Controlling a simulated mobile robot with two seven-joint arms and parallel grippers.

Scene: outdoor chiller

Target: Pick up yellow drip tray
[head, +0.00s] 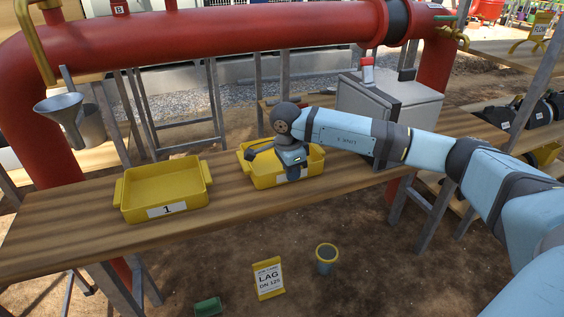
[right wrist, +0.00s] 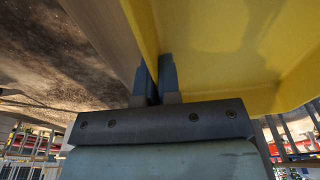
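Two yellow drip trays are on the wooden bench in the head view. The left tray (head: 165,190) carries a label with a 1 and stands free. The other tray (head: 312,160) is right of it, partly hidden by my right gripper (head: 291,176), which reaches down at its near wall. In the right wrist view, the two dark fingers (right wrist: 157,85) are close together on either side of the yellow tray wall (right wrist: 147,25), which runs down between them. The gripper looks shut on that wall. The tray appears to rest on the bench. My left gripper is not in view.
A red pipe (head: 210,35) runs above the back of the bench (head: 60,225). A grey funnel (head: 62,108) hangs at the left. A grey metal box (head: 395,100) stands behind my right arm. A yellow-rimmed bucket (head: 326,260) and a sign (head: 268,279) are on the ground in front.

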